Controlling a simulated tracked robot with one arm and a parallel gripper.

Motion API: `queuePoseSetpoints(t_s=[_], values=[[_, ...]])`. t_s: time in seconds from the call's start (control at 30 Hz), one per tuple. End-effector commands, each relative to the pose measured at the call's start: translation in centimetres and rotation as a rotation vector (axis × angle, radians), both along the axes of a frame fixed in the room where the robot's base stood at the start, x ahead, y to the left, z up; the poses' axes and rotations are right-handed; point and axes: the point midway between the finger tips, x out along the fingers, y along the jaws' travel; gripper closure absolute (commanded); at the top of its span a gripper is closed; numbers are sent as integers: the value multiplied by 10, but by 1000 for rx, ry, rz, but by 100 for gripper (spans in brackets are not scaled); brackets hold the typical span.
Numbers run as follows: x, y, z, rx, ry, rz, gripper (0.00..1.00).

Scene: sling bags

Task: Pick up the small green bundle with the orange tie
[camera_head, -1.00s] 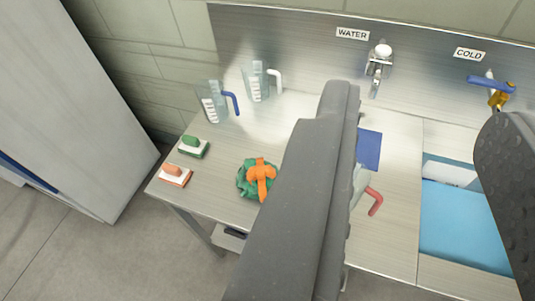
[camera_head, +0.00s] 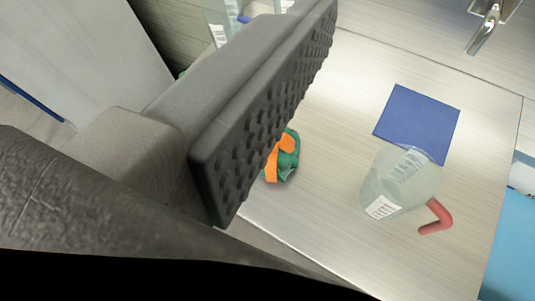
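The small green bundle with the orange tie (camera_head: 288,158) lies on the metal counter (camera_head: 330,215), just right of the visible finger of my gripper (camera_head: 268,110). That finger hides the left part of the bundle. The finger's studded inner pad faces right with nothing against it. The other finger is out of view. My gripper looks open and empty, and I cannot tell how high it is above the bundle.
A clear jug with a red handle (camera_head: 398,185) stands right of the bundle. A blue square (camera_head: 420,120) lies behind it. Another clear jug (camera_head: 222,22) is at the back left, partly hidden. A metal tap (camera_head: 487,28) and a blue basin (camera_head: 505,245) are at the right.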

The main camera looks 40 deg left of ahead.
Motion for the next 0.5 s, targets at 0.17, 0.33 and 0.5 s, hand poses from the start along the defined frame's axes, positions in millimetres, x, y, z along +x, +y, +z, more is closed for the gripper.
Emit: queuePoseSetpoints(t_s=[0.17,0.33,0.5], values=[[34,57,-156,-13,68,119,17],[30,100,-248,-10,93,206,17],[22,120,-288,-6,103,246,17]])
